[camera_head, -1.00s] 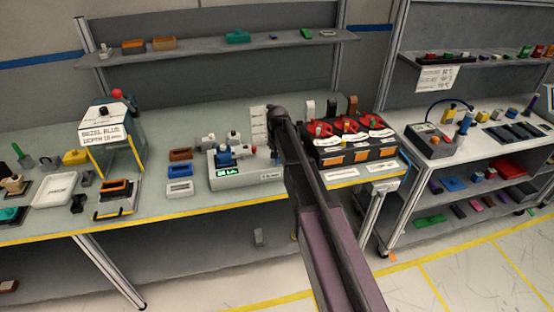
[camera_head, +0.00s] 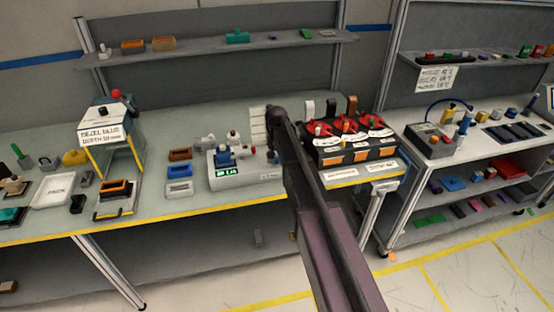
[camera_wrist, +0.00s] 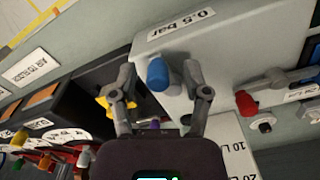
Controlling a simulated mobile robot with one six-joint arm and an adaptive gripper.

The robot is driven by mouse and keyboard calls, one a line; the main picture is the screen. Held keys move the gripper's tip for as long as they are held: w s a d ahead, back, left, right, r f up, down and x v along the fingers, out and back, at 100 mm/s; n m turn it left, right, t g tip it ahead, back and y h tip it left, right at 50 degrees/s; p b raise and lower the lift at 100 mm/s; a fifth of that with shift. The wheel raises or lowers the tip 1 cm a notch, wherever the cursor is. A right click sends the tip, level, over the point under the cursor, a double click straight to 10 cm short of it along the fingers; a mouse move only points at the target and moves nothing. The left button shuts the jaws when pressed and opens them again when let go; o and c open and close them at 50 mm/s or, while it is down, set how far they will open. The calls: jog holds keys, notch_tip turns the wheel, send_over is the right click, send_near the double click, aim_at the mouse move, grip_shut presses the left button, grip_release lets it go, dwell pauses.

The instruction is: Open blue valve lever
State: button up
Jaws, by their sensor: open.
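In the wrist view, the blue valve lever (camera_wrist: 158,73) stands up near the edge of a pale box (camera_wrist: 200,50) labelled 0.5 bar. My gripper (camera_wrist: 159,70) is open, with one finger on each side of the lever's blue end. In the head view, the box (camera_head: 250,177) is on the bench, and my arm hides most of the gripper and the lever.
A red-ended lever (camera_wrist: 246,103) is on the box, right of my gripper. Blue (camera_head: 179,171) and brown (camera_head: 180,154) blocks lie left of the box. A case with a labelled front (camera_head: 107,132) stands farther left.

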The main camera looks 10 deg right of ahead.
jog(key=m, duration=0.1)
jog(key=a+m, duration=0.1)
jog(key=m, duration=0.1)
jog(key=a+m, duration=0.1)
jog(key=m, duration=0.1)
jog(key=shift+w, duration=0.2)
jog(key=m, duration=0.2)
jog(key=w+a+m, duration=0.1)
jog(key=m, duration=0.2)
jog(key=shift+a, duration=0.2)
notch_tip(320, 180, up, 14)
jog(key=p, duration=1.4)
jog(key=s+d+f+n+b, duration=0.2)
jog(key=s+f+n+b, duration=0.2)
jog(key=s, duration=0.5)
jog(key=s+d+f+n+b, duration=0.3)
jog(key=s+f+b, duration=0.4)
jog(key=s, duration=0.3)
jog(key=s+d+f+n+b, duration=0.2)
jog(key=s+f+n+b, duration=0.4)
jog(key=s, duration=0.4)
jog(key=shift+d+f, duration=0.25)
jog(key=shift+w+r, duration=0.1)
jog(key=shift+w, duration=0.05)
